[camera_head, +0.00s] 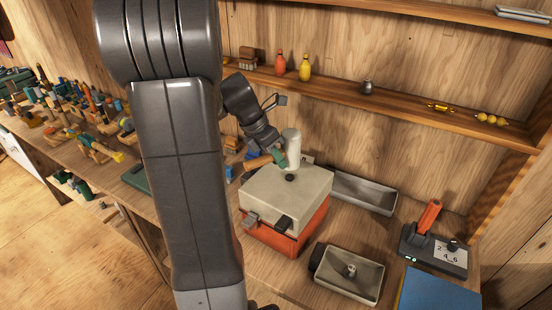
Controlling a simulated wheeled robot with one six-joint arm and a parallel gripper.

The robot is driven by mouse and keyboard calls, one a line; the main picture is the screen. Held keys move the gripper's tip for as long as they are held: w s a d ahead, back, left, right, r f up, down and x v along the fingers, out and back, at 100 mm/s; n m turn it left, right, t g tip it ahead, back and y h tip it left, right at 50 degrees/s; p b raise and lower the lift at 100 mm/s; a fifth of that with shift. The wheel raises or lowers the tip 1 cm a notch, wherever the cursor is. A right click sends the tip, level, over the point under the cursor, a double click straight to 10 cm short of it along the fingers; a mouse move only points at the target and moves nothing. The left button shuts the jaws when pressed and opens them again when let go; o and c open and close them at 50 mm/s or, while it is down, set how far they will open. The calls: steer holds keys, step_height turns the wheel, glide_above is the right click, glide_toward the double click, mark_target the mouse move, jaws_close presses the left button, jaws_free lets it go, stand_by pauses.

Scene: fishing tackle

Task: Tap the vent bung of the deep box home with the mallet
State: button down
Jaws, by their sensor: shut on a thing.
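The deep box has a cream lid (262,197) and an orange body (270,238), and it stands on the bench with its lid down. The vent bung (290,178) is a small dark knob on top of the lid. How far it sits in its hole is too small to tell. The mallet has a pale cylindrical head (293,146) and a wooden handle (258,162). My gripper (278,157) is shut on the mallet near the head. The head is upright just above the bung; I cannot tell whether they touch.
A long grey tray (365,193) lies behind and right of the box. A smaller tray (347,288) stands in front right. A device with an orange lever (428,217) and a blue mat (432,291) are further right. Tools crowd the bench's left (85,125).

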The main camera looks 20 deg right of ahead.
steer(key=shift+r, duration=0.25)
steer(key=shift+f, duration=0.15)
step_height(320, 180, down, 5)
steer(key=b, duration=0.3)
step_height(320, 180, up, 4)
steer(key=p, duration=0.3)
steer(key=shift+f+p, duration=0.25)
steer(key=shift+p, duration=0.05)
steer(key=shift+r+b, duration=0.3)
steer(key=shift+r, duration=0.3)
steer(key=shift+r, duration=0.1)
steer(key=shift+r, duration=1.9)
